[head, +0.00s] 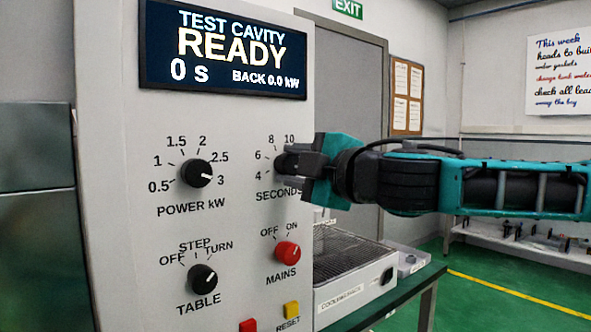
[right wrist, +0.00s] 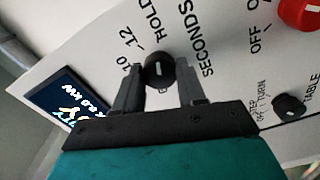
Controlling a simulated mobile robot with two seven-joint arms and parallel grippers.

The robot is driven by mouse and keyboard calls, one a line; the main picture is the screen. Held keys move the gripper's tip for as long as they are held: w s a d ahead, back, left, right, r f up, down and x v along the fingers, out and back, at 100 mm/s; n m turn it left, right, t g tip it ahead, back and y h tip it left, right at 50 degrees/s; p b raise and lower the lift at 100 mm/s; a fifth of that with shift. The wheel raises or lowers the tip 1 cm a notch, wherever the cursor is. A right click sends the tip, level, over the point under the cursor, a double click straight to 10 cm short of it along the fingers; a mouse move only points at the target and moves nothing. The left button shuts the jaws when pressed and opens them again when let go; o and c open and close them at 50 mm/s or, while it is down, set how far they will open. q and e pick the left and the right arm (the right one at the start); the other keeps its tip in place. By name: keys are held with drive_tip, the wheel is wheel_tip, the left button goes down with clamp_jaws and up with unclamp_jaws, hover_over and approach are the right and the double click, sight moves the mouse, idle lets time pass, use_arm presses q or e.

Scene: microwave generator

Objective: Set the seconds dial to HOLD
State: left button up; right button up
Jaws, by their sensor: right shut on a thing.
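The seconds dial (head: 281,163) is a black knob on the grey front panel, largely hidden by my right gripper (head: 296,164) in the head view. In the right wrist view the dial (right wrist: 160,71) sits between the two fingers, which are shut on its sides. The labels 10, 12 and HOLD show around it there, with HOLD (right wrist: 145,20) above the knob. A short white mark shows on the knob's face, but I cannot tell exactly which label it points to. The display (head: 225,47) reads READY and 0 s. My left gripper is not in view.
The black power dial (head: 196,173) is left of the seconds dial. Below are the table dial (head: 202,278), red mains knob (head: 288,253) and yellow reset button (head: 291,309). A white appliance (head: 350,262) stands on a bench to the right.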

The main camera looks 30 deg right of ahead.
drive_tip(key=shift+m, duration=0.3)
drive_tip(key=o, duration=1.1)
